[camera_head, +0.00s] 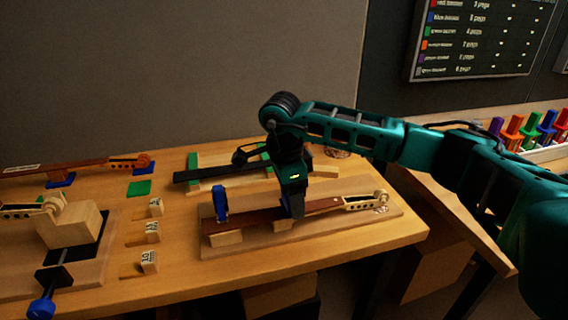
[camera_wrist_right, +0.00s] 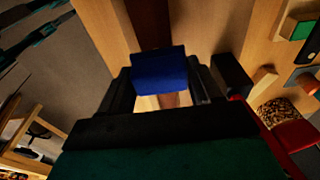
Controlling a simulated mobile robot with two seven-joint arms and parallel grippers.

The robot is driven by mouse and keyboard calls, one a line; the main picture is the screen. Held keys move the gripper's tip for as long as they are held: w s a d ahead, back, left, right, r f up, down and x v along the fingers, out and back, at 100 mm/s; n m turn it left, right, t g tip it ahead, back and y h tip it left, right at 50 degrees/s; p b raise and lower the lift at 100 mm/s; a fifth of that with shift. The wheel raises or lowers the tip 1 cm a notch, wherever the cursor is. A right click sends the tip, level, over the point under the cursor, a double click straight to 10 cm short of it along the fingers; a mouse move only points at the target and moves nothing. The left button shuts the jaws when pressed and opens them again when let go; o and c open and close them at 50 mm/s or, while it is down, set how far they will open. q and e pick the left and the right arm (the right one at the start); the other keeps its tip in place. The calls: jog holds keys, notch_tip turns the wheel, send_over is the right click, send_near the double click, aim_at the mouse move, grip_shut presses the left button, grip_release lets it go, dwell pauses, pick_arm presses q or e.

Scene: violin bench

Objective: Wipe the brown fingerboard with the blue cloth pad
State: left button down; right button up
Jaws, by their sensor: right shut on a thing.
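The brown fingerboard (camera_head: 250,219) lies on a violin neck, which rests on a wooden board (camera_head: 350,232) near the bench's front right. My right gripper (camera_head: 293,208) points down over the middle of the fingerboard. It is shut on the blue cloth pad (camera_wrist_right: 159,73), which shows between the two black fingers in the right wrist view. The dark brown fingerboard strip (camera_wrist_right: 148,24) runs beyond the pad there. Whether the pad touches the fingerboard is hard to tell. My left gripper is out of view.
A blue upright piece (camera_head: 220,203) stands at the fingerboard's left part. Behind lies another neck with a black fingerboard (camera_head: 218,173). Several small numbered blocks (camera_head: 150,261) and a wooden vise-like fixture (camera_head: 72,224) are at left. Coloured clamps (camera_head: 530,128) stand far right.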

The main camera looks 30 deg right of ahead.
notch_tip(320, 180, up, 3)
jog(key=shift+f, duration=0.15)
jog(key=shift+d+r+p, duration=0.2)
jog(key=shift+r+p, duration=0.05)
jog(key=shift+p, duration=0.25)
jog(key=shift+r, duration=0.35)
jog(key=shift+r+p, duration=0.55)
jog(key=shift+r, duration=1.4)
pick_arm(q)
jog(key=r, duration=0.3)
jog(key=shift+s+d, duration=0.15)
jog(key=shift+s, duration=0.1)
pick_arm(e)
jog(key=shift+r, duration=0.15)
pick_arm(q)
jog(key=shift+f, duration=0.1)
